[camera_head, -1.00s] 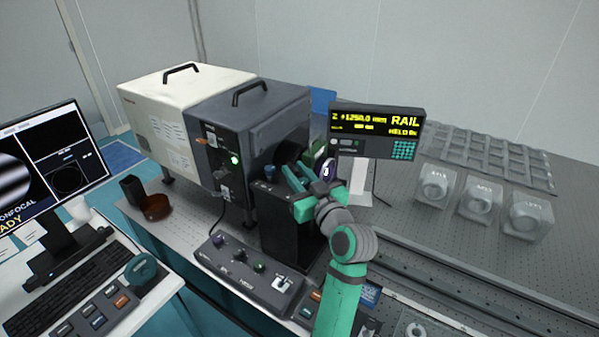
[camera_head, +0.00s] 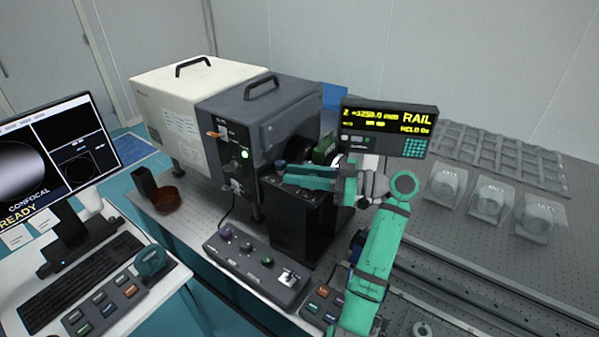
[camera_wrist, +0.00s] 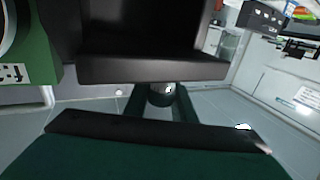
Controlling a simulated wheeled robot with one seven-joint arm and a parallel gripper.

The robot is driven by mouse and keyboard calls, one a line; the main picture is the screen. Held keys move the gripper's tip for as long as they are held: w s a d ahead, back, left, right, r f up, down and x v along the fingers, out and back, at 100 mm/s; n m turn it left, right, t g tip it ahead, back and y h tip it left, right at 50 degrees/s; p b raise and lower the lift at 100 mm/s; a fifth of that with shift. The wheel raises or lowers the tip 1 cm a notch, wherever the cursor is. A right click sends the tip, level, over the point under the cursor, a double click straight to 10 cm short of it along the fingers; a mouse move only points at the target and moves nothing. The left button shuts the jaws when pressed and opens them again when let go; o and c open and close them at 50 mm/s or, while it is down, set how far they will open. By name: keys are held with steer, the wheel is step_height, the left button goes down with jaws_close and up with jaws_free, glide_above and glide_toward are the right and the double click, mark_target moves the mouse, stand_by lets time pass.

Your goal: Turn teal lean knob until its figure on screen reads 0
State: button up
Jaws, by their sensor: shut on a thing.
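A small blue-teal knob (camera_head: 280,164) shows at the left tip of my gripper (camera_head: 285,174), over the black stand beside the dark housing. My gripper reaches leftward and is shut on this knob. In the wrist view a short dark round piece (camera_wrist: 161,93) sits between the two fingers of my gripper (camera_wrist: 160,104); its colour cannot be told there. The monitor (camera_head: 60,165) at the left shows a smooth grey gradient, a small round inset and the words CONFOCAL READY. Its small figures are too small to read.
The white and dark grey instrument (camera_head: 262,122) stands behind my gripper. A RAIL display (camera_head: 388,128) stands close to its right. A control box (camera_head: 255,262) with small knobs lies in front. Clear blocks (camera_head: 490,200) stand at the right, beside long rails.

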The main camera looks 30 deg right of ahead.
steer(key=n+g+y, duration=0.2)
steer(key=g, duration=0.1)
steer(key=s+n+g+y, duration=0.1)
steer(key=n+g, duration=0.1)
steer(key=shift+a+y, duration=0.3)
steer(key=shift+a, duration=0.05)
steer(key=shift+s+a+n+g+y, duration=0.1)
steer(key=shift+s+n+g+y, duration=0.2)
steer(key=shift+n+g, duration=0.6)
steer(key=shift+s+n+g+y, duration=0.2)
steer(key=shift+n+g+y, duration=0.15)
steer(key=shift+g, duration=0.95)
steer(key=shift+s+a+n+g, duration=0.1)
steer(key=shift+n+g, duration=0.35)
steer(key=shift+g, duration=0.15)
steer(key=shift+s+a+n+g, duration=0.1)
steer(key=shift+n+g, duration=0.3)
steer(key=shift+g, duration=0.2)
steer(key=o, duration=1.1)
steer(key=shift+w, duration=0.15)
steer(key=shift+c, duration=0.2)
steer(key=shift+d, duration=0.1)
steer(key=shift+s, duration=0.2)
